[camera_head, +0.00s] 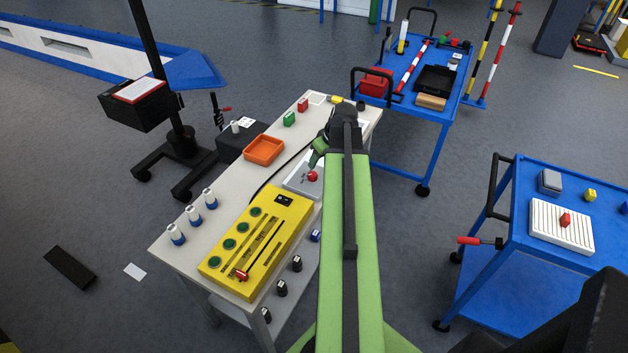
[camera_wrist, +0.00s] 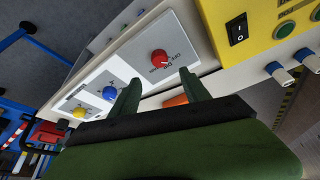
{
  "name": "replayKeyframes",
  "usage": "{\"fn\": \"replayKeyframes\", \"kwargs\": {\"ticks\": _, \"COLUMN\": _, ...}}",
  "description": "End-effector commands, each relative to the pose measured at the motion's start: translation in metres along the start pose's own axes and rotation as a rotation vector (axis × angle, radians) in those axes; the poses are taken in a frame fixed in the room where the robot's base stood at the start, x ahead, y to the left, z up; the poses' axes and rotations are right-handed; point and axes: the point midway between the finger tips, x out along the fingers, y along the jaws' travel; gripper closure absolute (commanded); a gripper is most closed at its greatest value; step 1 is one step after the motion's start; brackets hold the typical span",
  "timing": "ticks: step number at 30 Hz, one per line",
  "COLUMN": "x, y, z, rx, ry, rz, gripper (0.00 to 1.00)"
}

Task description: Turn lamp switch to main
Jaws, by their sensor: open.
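A red rotary knob (camera_wrist: 160,58) sits on a grey panel with small lettering beside it, too small to read surely. It also shows in the head view (camera_head: 312,176). A blue knob (camera_wrist: 109,93) and a yellow knob (camera_wrist: 79,112) sit on lighter panels to its lower left in the wrist view. I cannot tell from the lettering which knob is the lamp switch. My gripper (camera_wrist: 161,76) is open and empty, its two green fingers on either side of the red knob's line and apart from it. In the head view my gripper (camera_head: 318,155) is just above the red knob, partly hidden by my arm.
A yellow box (camera_head: 257,238) with green buttons and a red-handled slider stands on the bench (camera_head: 185,250). An orange tray (camera_head: 264,150) and several blue-and-white posts (camera_head: 194,214) stand left. Blue carts (camera_head: 545,285) stand right and behind. Floor between is clear.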

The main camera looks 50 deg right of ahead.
Motion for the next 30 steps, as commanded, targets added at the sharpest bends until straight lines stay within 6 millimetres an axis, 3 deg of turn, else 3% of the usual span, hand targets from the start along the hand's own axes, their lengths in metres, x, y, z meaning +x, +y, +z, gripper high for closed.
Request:
{"fn": "replayKeyframes", "kwargs": {"ticks": 1, "x": 0.023, "y": 0.001, "z": 0.003, "rx": -0.001, "ry": 0.0, "rz": 0.0, "gripper": 0.45}}
{"fn": "replayKeyframes", "kwargs": {"ticks": 12, "x": 0.097, "y": 0.0, "z": 0.002, "rx": -0.002, "ry": 0.0, "rz": -0.001, "gripper": 0.45}}
{"fn": "replayKeyframes", "kwargs": {"ticks": 16, "x": 0.105, "y": -0.001, "z": 0.0, "rx": -0.001, "ry": 0.0, "rz": 0.0, "gripper": 0.45}}
{"fn": "replayKeyframes", "kwargs": {"ticks": 23, "x": 0.103, "y": -0.001, "z": -0.001, "rx": -0.001, "ry": 0.0, "rz": 0.0, "gripper": 0.45}}
{"fn": "replayKeyframes", "kwargs": {"ticks": 30, "x": 0.103, "y": -0.001, "z": -0.001, "rx": -0.001, "ry": 0.0, "rz": -0.001, "gripper": 0.74}}
